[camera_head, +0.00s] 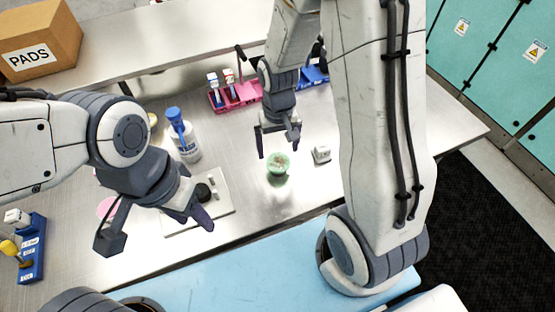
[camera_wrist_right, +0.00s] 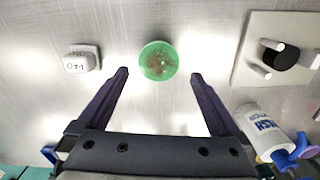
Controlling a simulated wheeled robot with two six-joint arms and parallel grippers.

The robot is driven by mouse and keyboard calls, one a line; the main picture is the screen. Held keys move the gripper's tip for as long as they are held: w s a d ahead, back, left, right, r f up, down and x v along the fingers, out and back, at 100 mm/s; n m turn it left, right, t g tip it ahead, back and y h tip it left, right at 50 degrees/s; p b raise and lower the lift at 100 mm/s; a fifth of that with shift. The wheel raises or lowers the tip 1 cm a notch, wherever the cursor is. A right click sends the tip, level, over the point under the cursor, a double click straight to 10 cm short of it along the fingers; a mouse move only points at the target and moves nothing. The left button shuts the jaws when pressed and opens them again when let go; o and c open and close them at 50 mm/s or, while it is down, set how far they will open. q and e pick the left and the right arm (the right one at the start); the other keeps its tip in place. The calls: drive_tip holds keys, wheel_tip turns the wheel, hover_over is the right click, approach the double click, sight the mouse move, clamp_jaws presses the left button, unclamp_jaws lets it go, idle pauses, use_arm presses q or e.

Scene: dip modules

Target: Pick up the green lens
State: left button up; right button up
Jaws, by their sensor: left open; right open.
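The green lens (camera_head: 278,165) is a round, translucent green disc with a brownish middle, lying on the steel bench. In the right wrist view the green lens (camera_wrist_right: 158,61) lies just beyond and between the two fingertips. My right gripper (camera_head: 278,147) is open above the bench, close to the lens; its fingers also show in the right wrist view (camera_wrist_right: 159,73). My left gripper (camera_head: 157,233) is open and empty at the left, over the near side of a pale plate, apart from the lens.
The pale plate (camera_head: 222,210) with a black round part lies left. A wash bottle (camera_head: 186,140) stands behind it. A pink rack (camera_head: 240,97) and blue racks (camera_head: 32,250) hold modules. Bench around the lens is clear.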

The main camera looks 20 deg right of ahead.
sight(278, 162)
drive_tip(key=shift+f+p, duration=0.3)
drive_tip(key=shift+f, duration=0.3)
drive_tip(key=shift+w+d+f+p, duration=0.15)
drive_tip(key=shift+f+p, duration=0.35)
drive_tip(key=shift+f, duration=1.6)
drive_tip(key=c, duration=1.1)
